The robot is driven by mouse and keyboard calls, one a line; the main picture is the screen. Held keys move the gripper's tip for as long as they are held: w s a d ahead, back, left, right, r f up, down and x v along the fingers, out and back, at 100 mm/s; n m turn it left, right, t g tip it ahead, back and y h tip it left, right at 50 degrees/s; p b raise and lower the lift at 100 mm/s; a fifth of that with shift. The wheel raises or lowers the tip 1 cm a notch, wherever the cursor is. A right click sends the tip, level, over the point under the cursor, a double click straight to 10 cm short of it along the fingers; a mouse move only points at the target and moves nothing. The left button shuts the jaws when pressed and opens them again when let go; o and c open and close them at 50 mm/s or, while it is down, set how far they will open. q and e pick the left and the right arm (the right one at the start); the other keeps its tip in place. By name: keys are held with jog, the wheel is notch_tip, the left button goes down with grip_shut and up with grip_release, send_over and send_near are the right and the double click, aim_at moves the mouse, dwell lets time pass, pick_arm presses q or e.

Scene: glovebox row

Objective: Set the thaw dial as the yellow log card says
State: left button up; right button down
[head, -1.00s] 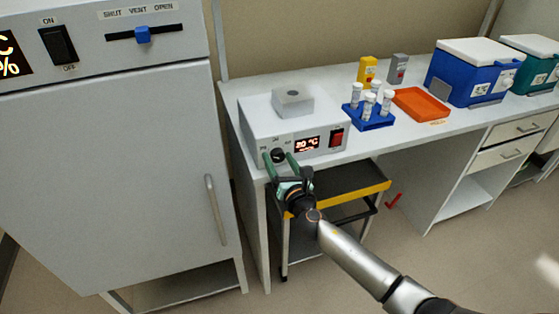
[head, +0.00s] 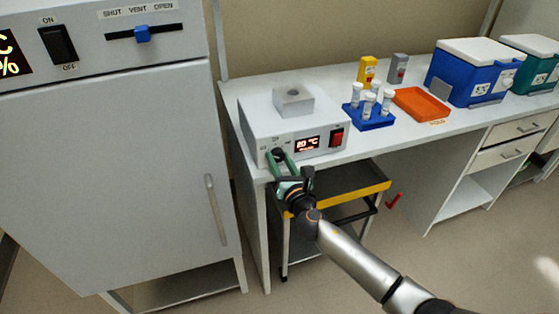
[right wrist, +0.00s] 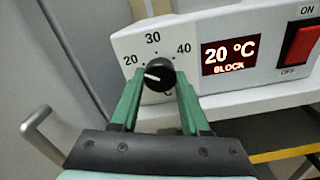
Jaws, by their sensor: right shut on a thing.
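The thaw dial (right wrist: 160,75) is a black knob with a white pointer line on the front of the white thaw block unit (head: 258,130). Its scale reads 20, 30 and 40 °C; the pointer line lies to the left, on the 20 side. The display (right wrist: 229,55) reads 20 °C BLOCK. My right gripper (right wrist: 160,90) is shut on the dial, one green finger on each side; it also shows in the head view (head: 279,160). I cannot make out a yellow log card in these frames. My left gripper is not in view.
A red switch (head: 337,137) sits right of the display. On the bench are a blue rack (head: 372,122) of vials, an orange tray (head: 422,106), yellow and grey boxes, and cool boxes. A cart (head: 340,200) stands below. A cabinet (head: 110,170) stands at left.

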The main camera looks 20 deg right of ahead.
jog(key=m+b, duration=0.1)
jog(key=m, duration=0.4)
jog(key=shift+a+b, duration=0.1)
jog(key=shift+b, duration=0.25)
jog(key=m+b, duration=0.1)
jog(key=m, duration=0.5)
jog(key=shift+r, duration=0.1)
jog(key=shift+m, duration=0.3)
jog(key=shift+c, duration=1.9)
grip_release()
jog(key=shift+s, duration=0.1)
jog(key=s, duration=1.2)
jog(key=shift+s+d, duration=0.2)
